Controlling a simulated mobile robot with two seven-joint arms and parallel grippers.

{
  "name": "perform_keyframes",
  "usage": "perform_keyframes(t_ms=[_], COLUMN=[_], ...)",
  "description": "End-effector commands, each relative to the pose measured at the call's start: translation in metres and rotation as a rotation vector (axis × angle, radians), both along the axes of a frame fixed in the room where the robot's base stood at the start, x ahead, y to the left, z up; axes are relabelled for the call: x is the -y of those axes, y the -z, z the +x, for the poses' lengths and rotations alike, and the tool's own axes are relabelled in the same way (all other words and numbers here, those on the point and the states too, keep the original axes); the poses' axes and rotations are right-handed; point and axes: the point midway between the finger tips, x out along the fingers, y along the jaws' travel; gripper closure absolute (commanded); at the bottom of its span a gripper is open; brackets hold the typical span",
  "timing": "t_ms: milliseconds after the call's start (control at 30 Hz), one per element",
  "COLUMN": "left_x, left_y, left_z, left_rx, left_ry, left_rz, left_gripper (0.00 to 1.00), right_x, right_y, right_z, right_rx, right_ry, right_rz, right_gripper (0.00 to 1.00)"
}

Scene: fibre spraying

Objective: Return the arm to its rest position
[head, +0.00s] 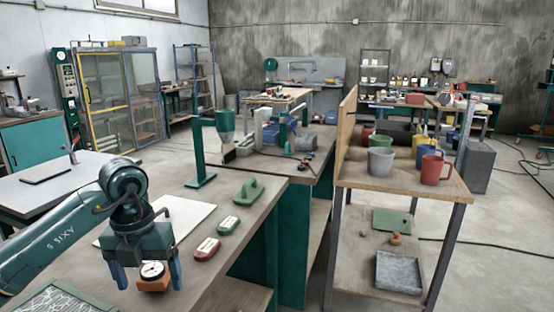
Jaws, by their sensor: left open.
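My left arm comes in from the left, and its gripper (147,278) points down over the near left workbench (215,262). Its two blue fingers are spread apart. A small orange-brown block with a round white dial (152,272) shows between the fingers; I cannot tell whether it touches them or what it rests on. My right gripper is not in view.
A white board (185,213), a red piece (207,249), a green piece (228,225) and a green handled tool (249,191) lie on the bench. A green stand (201,160) rises behind. A wooden shelf unit (400,184) with cups stands right.

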Motion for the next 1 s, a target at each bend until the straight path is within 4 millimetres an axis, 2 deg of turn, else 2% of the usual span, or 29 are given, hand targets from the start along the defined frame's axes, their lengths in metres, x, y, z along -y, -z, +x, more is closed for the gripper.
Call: perform_keyframes(t_ms=[33, 100, 167, 300, 400, 500, 533, 600, 667, 767, 867, 933, 1000], left_x=[0.023, 0.052, 0.078, 0.147, 0.197, 0.231, 0.236, 0.238, 0.232, 0.208, 0.174, 0.147, 0.125], left_y=[0.017, 0.031, 0.041, 0.054, 0.044, 0.021, 0.013, 0.0, -0.005, 0.007, 0.046, 0.09, 0.134], left_z=[-0.008, -0.018, -0.028, -0.062, -0.089, -0.104, -0.104, -0.1, -0.091, -0.073, -0.062, -0.065, -0.081], left_rx=[-0.028, -0.055, -0.076, -0.135, -0.172, -0.189, -0.189, -0.181, -0.168, -0.139, -0.112, -0.101, -0.102], left_ry=[0.054, 0.115, 0.161, 0.233, 0.213, 0.083, 0.021, -0.161, -0.351, -0.726, -1.177, -1.518, -1.819], left_rz=[-0.091, -0.217, -0.338, -0.702, -1.047, -1.415, -1.518, -1.731, -1.874, -2.033, -2.074, -2.016, -1.902], left_gripper=[0.17, 0.17, 0.17, 0.17, 0.17, 0.17, 0.17, 0.17, 0.17, 0.17, 0.17, 0.17, 0.17], right_x=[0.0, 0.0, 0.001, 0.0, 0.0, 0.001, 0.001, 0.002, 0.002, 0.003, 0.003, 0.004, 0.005], right_y=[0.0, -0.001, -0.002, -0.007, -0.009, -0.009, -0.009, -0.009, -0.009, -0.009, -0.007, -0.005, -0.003], right_z=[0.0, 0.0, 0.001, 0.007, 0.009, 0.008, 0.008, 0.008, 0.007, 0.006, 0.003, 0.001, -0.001], right_rx=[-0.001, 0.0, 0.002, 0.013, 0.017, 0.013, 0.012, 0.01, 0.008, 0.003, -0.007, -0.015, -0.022], right_ry=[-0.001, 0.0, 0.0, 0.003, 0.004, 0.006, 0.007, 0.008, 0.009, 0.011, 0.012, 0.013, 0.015], right_rz=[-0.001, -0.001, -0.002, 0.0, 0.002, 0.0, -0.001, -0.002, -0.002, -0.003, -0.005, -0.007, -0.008], right_gripper=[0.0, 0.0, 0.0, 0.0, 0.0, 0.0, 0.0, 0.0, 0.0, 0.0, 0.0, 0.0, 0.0])
